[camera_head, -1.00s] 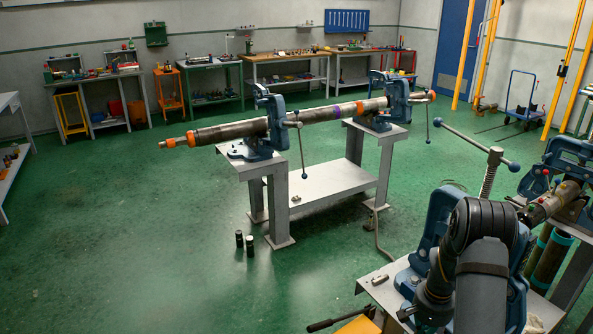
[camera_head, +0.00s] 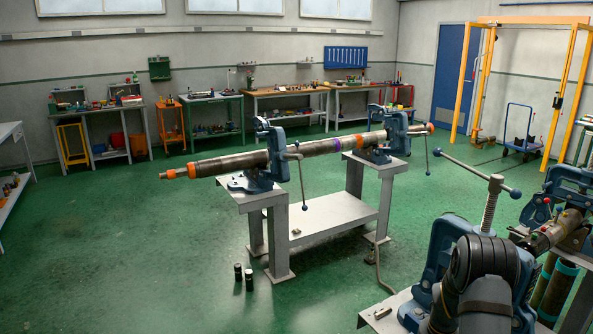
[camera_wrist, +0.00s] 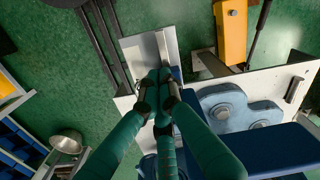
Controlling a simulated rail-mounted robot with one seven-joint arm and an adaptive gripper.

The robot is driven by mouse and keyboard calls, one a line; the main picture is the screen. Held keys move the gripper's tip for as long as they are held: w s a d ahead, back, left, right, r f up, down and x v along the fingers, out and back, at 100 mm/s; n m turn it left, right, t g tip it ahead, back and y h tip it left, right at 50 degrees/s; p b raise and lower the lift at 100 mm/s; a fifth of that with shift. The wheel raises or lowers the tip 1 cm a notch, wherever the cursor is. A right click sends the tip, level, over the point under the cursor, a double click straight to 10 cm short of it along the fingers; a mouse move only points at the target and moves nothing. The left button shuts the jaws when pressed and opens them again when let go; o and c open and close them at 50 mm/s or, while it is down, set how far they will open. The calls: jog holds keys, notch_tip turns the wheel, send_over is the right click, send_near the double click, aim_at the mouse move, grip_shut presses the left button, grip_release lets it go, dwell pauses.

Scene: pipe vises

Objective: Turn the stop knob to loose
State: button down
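I cannot make out which part is the stop knob in either view. In the head view, a blue vise (camera_head: 448,245) stands at the right, partly hidden behind my arm. It has a threaded screw (camera_head: 489,205) and a long handle bar (camera_head: 470,174). Small red and green spots show on the pipe assembly (camera_head: 552,230) to its right; they are too small to tell. In the wrist view, my gripper's teal fingers (camera_wrist: 157,76) come together with no clear gap and nothing visible between them. They are over a grey metal piece (camera_wrist: 145,52). Blue rounded vise parts (camera_wrist: 238,108) lie to the right.
A long pipe (camera_head: 230,162) rests in two blue vises on a grey stand (camera_head: 335,215). Two small dark cylinders (camera_head: 244,275) stand on the floor. Workbenches line the back wall. A yellow bar (camera_wrist: 231,30) is near the wrist view's top.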

jog(key=shift+w+d+f, duration=0.15)
jog(key=shift+f, duration=0.2)
dwell(0.8)
jog(key=shift+d+f+b, duration=0.1)
jog(key=shift+b, duration=0.85)
jog(key=shift+s+d, duration=0.15)
jog(key=shift+s, duration=0.05)
jog(key=shift+b, duration=0.3)
jog(key=shift+s, duration=0.35)
notch_tip(320, 180, up, 6)
jog(key=p, duration=0.4)
jog(key=shift+w, duration=0.3)
